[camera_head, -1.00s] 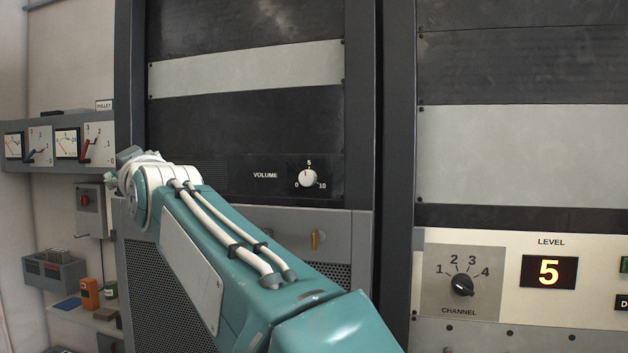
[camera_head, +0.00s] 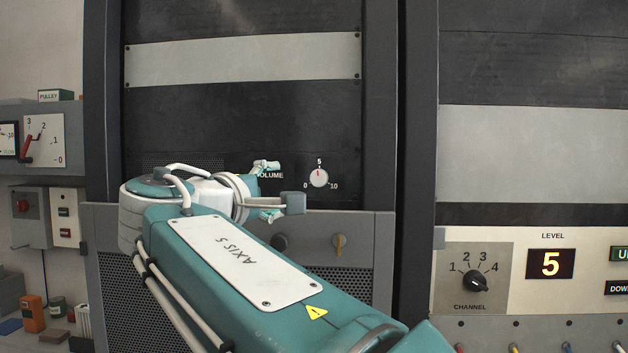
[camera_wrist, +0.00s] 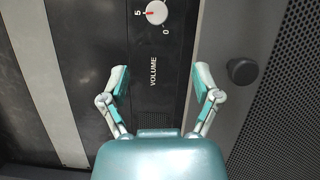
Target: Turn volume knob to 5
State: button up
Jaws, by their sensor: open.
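The white volume knob (camera_head: 319,178) sits on the black panel of the middle rack, with 0, 5 and 10 printed around it. Its red mark points up, close to the 5. The wrist view shows the knob (camera_wrist: 156,12) at the top edge, partly cut off, with its red mark towards the 5. My gripper (camera_head: 267,190) is left of the knob in the head view, apart from it. In the wrist view, my gripper (camera_wrist: 160,78) has its two fingers spread wide and empty, with the VOLUME label between and beyond them.
At right are a channel knob (camera_head: 475,281) and a level display (camera_head: 551,264) reading 5. Meters and boxes stand at left.

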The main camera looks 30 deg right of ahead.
aim_at(315, 180)
jog(key=x, duration=1)
jog(key=shift+s+d+r, duration=0.15)
jog(key=shift+s, duration=0.2)
jog(key=shift+w+d, duration=0.2)
jog(key=shift+w, duration=0.05)
jog(key=shift+w+d, duration=0.15)
jog(key=shift+d, duration=0.4)
jog(key=shift+a, duration=0.1)
grip_shut()
